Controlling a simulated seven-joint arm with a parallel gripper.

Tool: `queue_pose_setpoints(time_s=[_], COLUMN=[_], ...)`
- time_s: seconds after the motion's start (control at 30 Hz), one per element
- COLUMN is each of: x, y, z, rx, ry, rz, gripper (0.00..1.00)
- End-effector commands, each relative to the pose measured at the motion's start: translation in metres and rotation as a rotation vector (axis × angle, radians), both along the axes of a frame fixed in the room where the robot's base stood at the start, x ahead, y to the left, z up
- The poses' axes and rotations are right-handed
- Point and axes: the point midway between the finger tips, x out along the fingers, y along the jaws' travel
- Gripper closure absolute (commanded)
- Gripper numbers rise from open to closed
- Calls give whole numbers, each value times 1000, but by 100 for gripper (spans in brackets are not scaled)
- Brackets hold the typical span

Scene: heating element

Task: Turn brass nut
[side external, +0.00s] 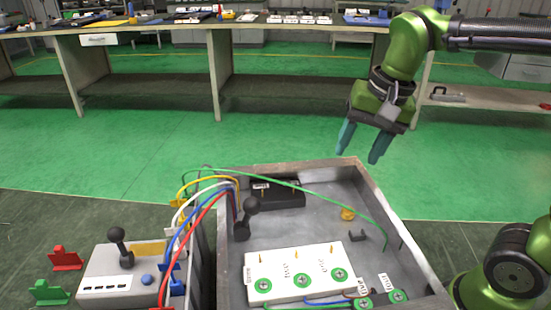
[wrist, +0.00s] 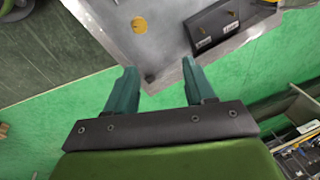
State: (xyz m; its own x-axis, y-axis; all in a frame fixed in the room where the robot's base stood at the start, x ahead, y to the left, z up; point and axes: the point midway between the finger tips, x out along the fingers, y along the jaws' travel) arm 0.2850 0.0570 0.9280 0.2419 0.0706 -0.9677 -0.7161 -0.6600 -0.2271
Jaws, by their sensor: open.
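A small brass nut (side external: 347,213) lies on the grey floor of the open metal box, towards its right side. It also shows in the wrist view as a round yellow piece (wrist: 139,25), beyond my fingertips and left of their middle. My gripper (side external: 358,156) hangs above the far rim of the box (side external: 300,167). Its two teal fingers are apart, with nothing between them. In the wrist view my gripper (wrist: 158,75) points towards the box's edge.
A white terminal block (side external: 297,273) with green-ringed screws sits in the box's front. A black block (side external: 277,193) is at the back. A green wire (side external: 310,188) crosses the box near the nut. A control box with a lever (side external: 125,275) stands left. Coloured wires bridge the left wall.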

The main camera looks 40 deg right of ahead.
Motion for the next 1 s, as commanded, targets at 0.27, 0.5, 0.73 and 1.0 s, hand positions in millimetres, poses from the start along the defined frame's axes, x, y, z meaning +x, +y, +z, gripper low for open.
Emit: queue_pose_setpoints(time_s=[0.27, 0.5, 0.73, 1.0], x=[4, -6, -7, -7], y=[8, 9, 9, 8], z=[40, 39, 3, -58], rx=[32, 44, 42, 42], ry=[219, 262, 265, 265], rz=[-726, -922, -919, -919], gripper=[46, 46, 46, 46])
